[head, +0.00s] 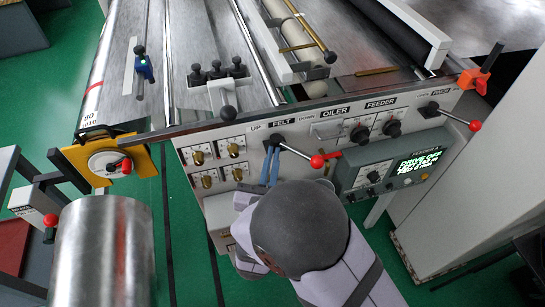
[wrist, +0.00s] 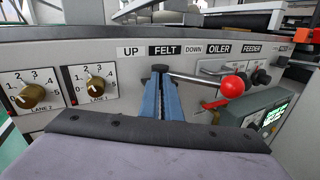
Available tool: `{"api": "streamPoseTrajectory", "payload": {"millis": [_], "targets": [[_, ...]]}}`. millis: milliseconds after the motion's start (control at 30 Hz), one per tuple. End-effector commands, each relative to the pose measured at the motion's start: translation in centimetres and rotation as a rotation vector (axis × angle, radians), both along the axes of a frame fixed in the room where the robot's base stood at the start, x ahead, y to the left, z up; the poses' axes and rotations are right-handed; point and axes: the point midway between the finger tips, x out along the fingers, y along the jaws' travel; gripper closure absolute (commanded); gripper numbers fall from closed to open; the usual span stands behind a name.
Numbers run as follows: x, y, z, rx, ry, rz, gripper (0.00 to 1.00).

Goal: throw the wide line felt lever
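The felt lever (head: 297,152) is a thin metal rod on a black pivot under the UP / FELT / DOWN labels, ending in a red ball. It leans to the right, toward the DOWN side. In the wrist view its red ball (wrist: 232,86) stands right of my fingers. My gripper (head: 271,152) has two blue fingers, seen close together in the wrist view (wrist: 161,78). Their tips are at the panel just below the lever's pivot, left of the rod. I see nothing held between them; whether they touch the pivot is unclear.
Brass lane knobs (wrist: 98,88) sit left of my fingers. The oiler switch (head: 327,129), feeder knobs (head: 392,128) and a grey display box (head: 395,165) are to the right. Another red-ball lever (head: 455,117) is at far right. A metal roller (head: 103,250) stands lower left.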

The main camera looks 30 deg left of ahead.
Motion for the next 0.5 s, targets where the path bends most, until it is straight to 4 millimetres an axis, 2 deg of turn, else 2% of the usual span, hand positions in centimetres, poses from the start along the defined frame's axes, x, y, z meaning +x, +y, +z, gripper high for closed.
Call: {"api": "streamPoseTrajectory", "payload": {"millis": [33, 133, 167, 500], "targets": [[0.0, 0.0, 0.0, 0.0, 0.0, 0.0, 0.83], [0.0, 0.0, 0.0, 0.0, 0.0, 0.0, 0.59], [0.0, 0.0, 0.0, 0.0, 0.0, 0.0, 0.54], [0.12, -0.2, -0.03, -0.001, 0.0, -0.006, 0.54]]}}
